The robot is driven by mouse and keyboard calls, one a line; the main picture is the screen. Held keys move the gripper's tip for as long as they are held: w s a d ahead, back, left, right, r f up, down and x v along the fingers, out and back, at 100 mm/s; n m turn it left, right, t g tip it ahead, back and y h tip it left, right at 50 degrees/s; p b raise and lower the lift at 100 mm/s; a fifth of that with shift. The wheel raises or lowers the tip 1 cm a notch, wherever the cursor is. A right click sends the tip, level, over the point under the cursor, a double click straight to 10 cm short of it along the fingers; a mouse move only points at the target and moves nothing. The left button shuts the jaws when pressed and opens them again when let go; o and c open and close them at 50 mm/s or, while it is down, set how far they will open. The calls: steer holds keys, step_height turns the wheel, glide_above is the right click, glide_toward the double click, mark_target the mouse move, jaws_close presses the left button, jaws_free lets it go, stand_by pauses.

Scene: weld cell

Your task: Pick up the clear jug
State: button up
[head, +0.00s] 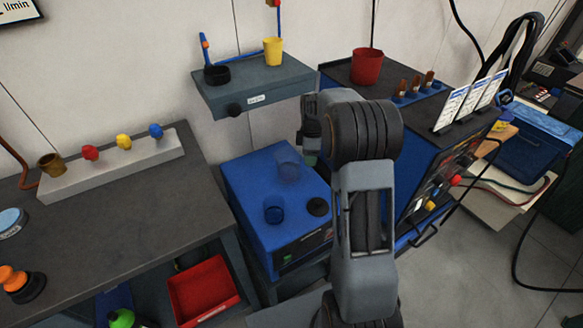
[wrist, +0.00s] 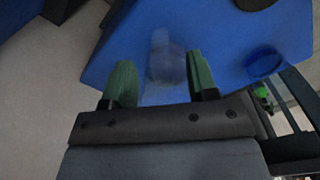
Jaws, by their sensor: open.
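The clear jug (head: 287,167) is see-through and stands on top of the blue box-shaped machine (head: 248,187) in the head view. In the wrist view the clear jug (wrist: 163,50) shows faintly against the blue top, in line with the gap between my fingers. My gripper (wrist: 161,75) is open, with one green finger on each side of that gap. I cannot tell how far the fingertips are from the jug. In the head view my arm is beside the machine, and my fingers cannot be made out.
A blue see-through cup (head: 274,211) and a black knob (head: 318,207) are on the same machine top. A grey shelf (head: 258,88) with a yellow cup (head: 273,51) overhangs behind. A larger blue machine (head: 412,140) with a red cup (head: 367,67) stands to the right.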

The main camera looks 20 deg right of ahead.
step_height(320, 180, down, 4)
steer(key=shift+f+b, duration=0.1)
steer(key=shift+b, duration=0.25)
jaws_close()
stand_by(0.4)
